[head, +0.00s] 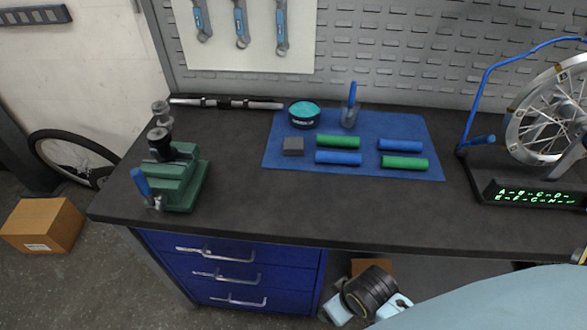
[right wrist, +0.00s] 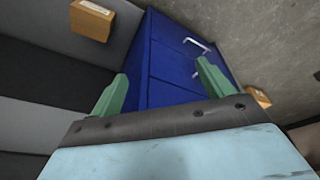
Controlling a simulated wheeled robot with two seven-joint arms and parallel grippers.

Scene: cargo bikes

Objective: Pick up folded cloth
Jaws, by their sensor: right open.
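A small dark grey square block (head: 293,146), which looks like the folded cloth, lies flat at the left side of a blue mat (head: 400,126) on the workbench. It is not in the right wrist view. My right gripper (right wrist: 162,70) shows two green fingers spread apart with nothing between them. It points toward the blue drawer cabinet (right wrist: 160,65), away from the grey square. Its fingers cannot be made out in the head view. My left gripper is not in view.
Green and blue rolls (head: 338,141), a teal-topped round tin (head: 304,113) and a cup with a blue handle (head: 350,107) share the mat. A green vise (head: 180,180) stands left, a wheel stand (head: 500,190) right. The front bench strip is clear.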

